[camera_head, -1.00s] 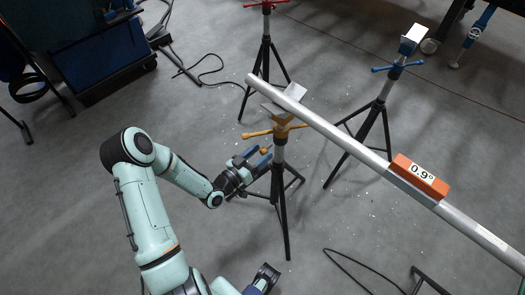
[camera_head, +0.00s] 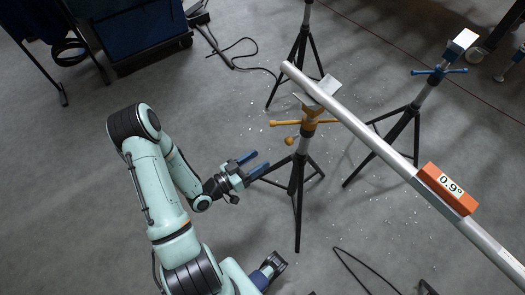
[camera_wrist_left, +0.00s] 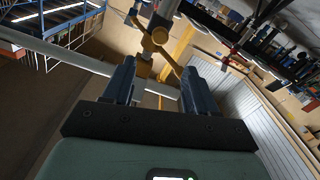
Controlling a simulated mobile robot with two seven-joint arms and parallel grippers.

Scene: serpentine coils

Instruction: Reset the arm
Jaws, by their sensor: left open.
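My left gripper (camera_head: 256,165) is open and empty, to the left of the yellow-headed stand (camera_head: 309,125) and apart from it. Its two dark fingers also show in the left wrist view (camera_wrist_left: 160,88), spread apart, with the stand's yellow head and handles (camera_wrist_left: 157,38) seen beyond them. My left arm (camera_head: 163,190) is bent at the elbow and comes in from the left. Another dark and blue end part of mine (camera_head: 270,267) shows at the bottom edge; I cannot tell whether it is the right gripper.
A long silver pipe (camera_head: 372,138) rests on the yellow-headed stand, with an orange level (camera_head: 447,188) reading 0.9° on it. A blue-handled stand (camera_head: 438,73) stands at the right. Cables lie on the floor. A blue cart (camera_head: 135,30) is at the upper left. Floor around my arm is clear.

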